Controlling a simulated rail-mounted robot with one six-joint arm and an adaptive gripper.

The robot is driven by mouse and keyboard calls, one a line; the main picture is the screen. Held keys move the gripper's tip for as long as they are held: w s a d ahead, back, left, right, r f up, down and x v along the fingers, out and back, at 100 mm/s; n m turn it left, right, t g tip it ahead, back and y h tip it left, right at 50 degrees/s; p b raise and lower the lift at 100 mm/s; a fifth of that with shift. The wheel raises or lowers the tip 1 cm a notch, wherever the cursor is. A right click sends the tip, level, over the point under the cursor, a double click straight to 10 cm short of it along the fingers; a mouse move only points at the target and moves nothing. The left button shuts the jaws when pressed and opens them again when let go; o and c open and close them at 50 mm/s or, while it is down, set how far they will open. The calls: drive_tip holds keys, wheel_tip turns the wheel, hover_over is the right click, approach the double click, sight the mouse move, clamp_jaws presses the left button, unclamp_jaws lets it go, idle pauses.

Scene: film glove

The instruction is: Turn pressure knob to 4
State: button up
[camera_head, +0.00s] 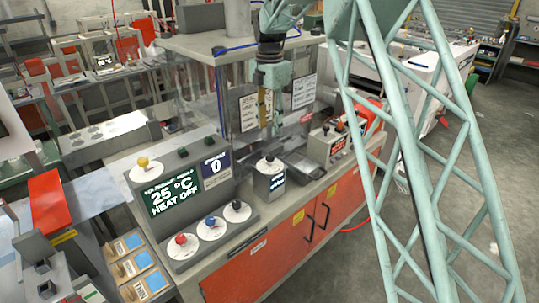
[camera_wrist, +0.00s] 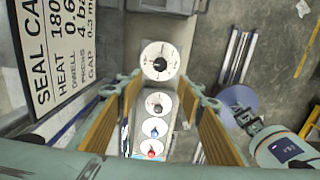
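No knob label is readable enough to say which knob is for pressure. A knob on a white dial tops a small grey box (camera_head: 269,180) with a blue label; a dark knob on a white dial (camera_wrist: 158,62) shows at the top of the wrist view. A black knob (camera_head: 237,205), a blue knob (camera_head: 210,220) and a red knob (camera_head: 180,239) line the panel front, and show in a column in the wrist view. A yellow knob (camera_head: 143,162) sits higher. My gripper (camera_head: 270,124) is open and empty above the small box; its fingers flank the dials in the wrist view (camera_wrist: 165,95).
A green display (camera_head: 172,191) reads 25 °C HEAT OFF; a blue counter (camera_head: 216,166) reads 0. A seal card (camera_wrist: 62,50) shows a 4 bar line. Clear panels stand around my gripper. A control box (camera_head: 328,145) stands right; sample cards (camera_head: 138,268) lie lower left.

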sight(269, 156)
drive_tip(key=shift+f, duration=6.75)
drive_tip(key=c, duration=0.9)
